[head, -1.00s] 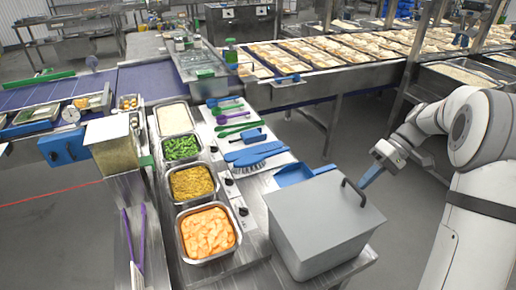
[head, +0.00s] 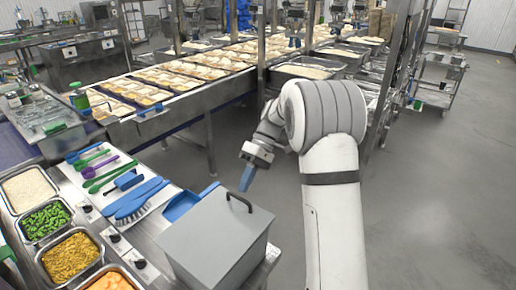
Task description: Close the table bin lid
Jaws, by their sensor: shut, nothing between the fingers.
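The table bin (head: 228,262) is a grey box at the front right end of the steel table. Its flat grey lid (head: 205,228) lies down over the top, with a dark arched handle (head: 238,197) near the far right edge. The inside of the bin is hidden.
A blue dustpan (head: 182,205) lies behind the bin, beside a blue brush (head: 140,200). Pans of rice (head: 28,190), green vegetables (head: 45,222) and yellow food (head: 70,258) stand at left. Open floor (head: 440,200) lies to the right.

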